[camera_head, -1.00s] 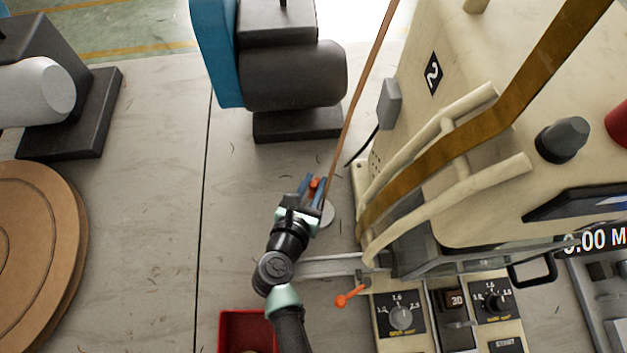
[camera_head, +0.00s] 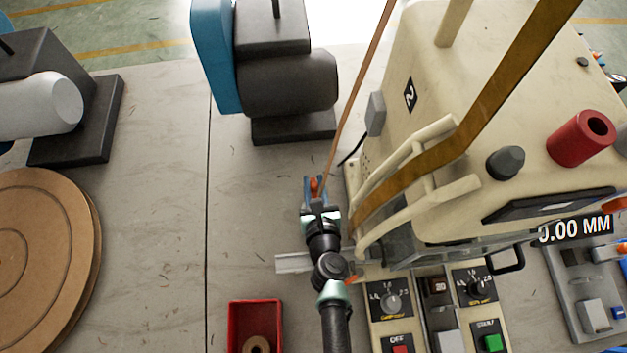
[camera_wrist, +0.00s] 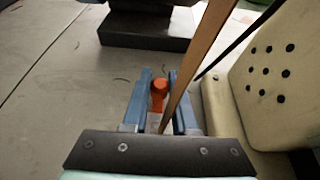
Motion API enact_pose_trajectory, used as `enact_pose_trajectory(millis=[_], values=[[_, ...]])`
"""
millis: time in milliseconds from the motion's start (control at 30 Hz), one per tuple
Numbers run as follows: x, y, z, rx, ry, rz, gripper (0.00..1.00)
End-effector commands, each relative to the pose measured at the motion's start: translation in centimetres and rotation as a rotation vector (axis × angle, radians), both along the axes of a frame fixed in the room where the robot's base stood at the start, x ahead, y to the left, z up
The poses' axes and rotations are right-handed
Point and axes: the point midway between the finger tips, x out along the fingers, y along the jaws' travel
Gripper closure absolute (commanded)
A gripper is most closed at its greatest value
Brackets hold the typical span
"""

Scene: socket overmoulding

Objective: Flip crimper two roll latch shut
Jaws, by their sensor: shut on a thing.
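Crimper two (camera_head: 400,125) is the cream machine with the "2" label, at the right of the head view. A small orange latch (camera_head: 315,184) stands beside its left side. My gripper (camera_head: 314,190) is shut on the latch, with its blue fingers on either side. The wrist view shows the rounded orange latch top (camera_wrist: 159,88) between the two fingers (camera_wrist: 159,80).
A second orange lever (camera_head: 351,279) shows partly behind my arm. A metal rail (camera_head: 291,263) sticks out left of the crimper. A red bin (camera_head: 240,318) stands at the front. A dark motor-like block (camera_head: 287,80) stands behind. The table to the left is clear up to brown discs (camera_head: 40,250).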

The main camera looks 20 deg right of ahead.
Motion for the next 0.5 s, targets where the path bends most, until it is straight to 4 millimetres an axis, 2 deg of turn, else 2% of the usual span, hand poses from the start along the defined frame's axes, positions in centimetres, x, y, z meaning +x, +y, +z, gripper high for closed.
enact_pose_trajectory(millis=[133,167,300,333,500], values=[[0.02,-0.11,0.04,-0.001,-0.001,-0.003,1.00],[0.02,-0.10,0.03,-0.001,-0.001,-0.003,0.72],[0.02,-0.08,0.03,-0.001,-0.001,-0.003,0.47],[0.02,-0.07,0.03,-0.001,-0.001,-0.003,0.44],[0.01,-0.04,0.01,-0.001,-0.001,-0.002,0.44]])
